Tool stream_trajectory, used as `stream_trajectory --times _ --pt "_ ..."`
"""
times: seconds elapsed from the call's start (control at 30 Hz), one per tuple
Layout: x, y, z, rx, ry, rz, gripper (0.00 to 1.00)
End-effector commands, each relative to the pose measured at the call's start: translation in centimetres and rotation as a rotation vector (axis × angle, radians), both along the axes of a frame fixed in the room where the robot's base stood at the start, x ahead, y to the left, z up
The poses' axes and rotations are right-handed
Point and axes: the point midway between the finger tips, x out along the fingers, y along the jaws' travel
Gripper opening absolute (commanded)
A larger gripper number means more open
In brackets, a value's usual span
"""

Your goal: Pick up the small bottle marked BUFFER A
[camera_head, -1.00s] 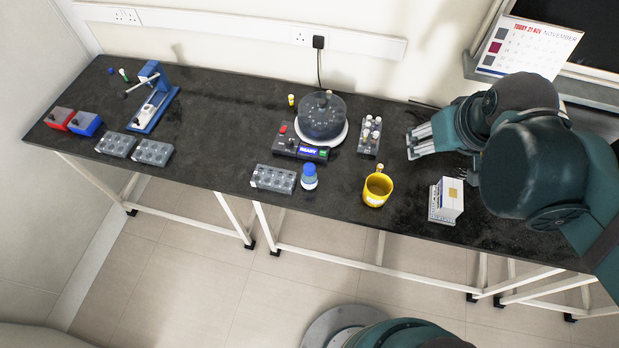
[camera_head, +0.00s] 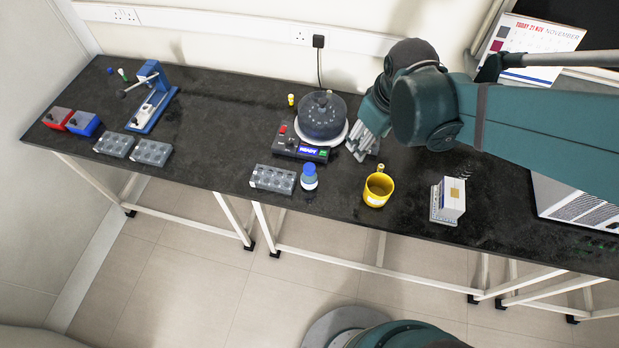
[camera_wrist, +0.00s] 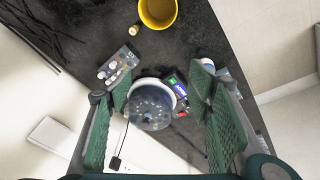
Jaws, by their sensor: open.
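No label reading BUFFER A is legible in either view, so I cannot tell which small bottle bears it. A blue-capped bottle (camera_head: 309,177) stands upright near the bench's front edge. A vial rack (camera_wrist: 118,63) with several capped vials shows in the wrist view; in the head view my gripper mostly covers it. A small vial (camera_head: 381,167) stands behind the yellow mug (camera_head: 378,190). A yellow-capped vial (camera_head: 291,100) stands behind the centrifuge. My gripper (camera_head: 361,146) is open and empty, above the rack and right of the centrifuge. Its fingers spread either side of the centrifuge in the wrist view (camera_wrist: 163,82).
The round-lidded centrifuge (camera_head: 322,116) with a lit display stands close to my gripper. A grey block (camera_head: 273,179) sits beside the blue-capped bottle. A white box (camera_head: 448,201) stands at right. A blue press (camera_head: 152,98) and small boxes are at left.

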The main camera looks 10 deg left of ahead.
Motion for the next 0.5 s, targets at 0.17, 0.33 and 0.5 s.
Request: stream_trajectory --times 0.17,0.33,0.5 --pt "0.3 2.9 -2.2 -0.029 0.035 0.101 0.51" --pt "0.3 5.4 -4.5 -0.056 0.066 0.196 0.51" --pt "0.2 8.0 -6.8 -0.081 0.097 0.292 0.51"
